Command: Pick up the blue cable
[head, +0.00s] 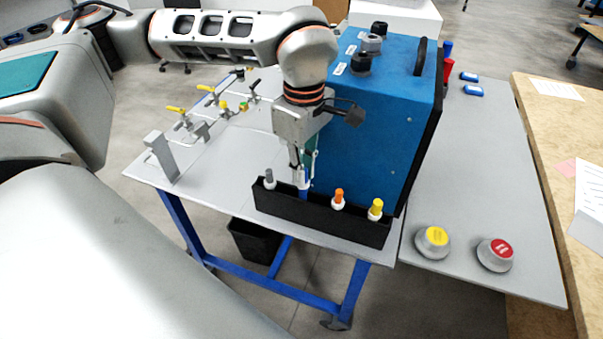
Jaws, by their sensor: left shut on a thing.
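My left gripper (303,178) points down over a black cable holder (320,213) at the front edge of the grey table. It is shut on the blue cable (304,188), a slim blue piece between the fingertips. The blue cable's lower end is at or just above the holder; I cannot tell whether it is clear of its slot. A grey cable (269,179), an orange cable (338,197) and a yellow cable (376,208) stand upright in the same holder. My right gripper is not in view.
A large blue analyser box (375,130) stands right behind the holder. Pipes with yellow-handled valves (205,105) are at the left. A yellow button (432,241) and a red button (496,253) sit on the right table. A black bin (254,240) is below.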

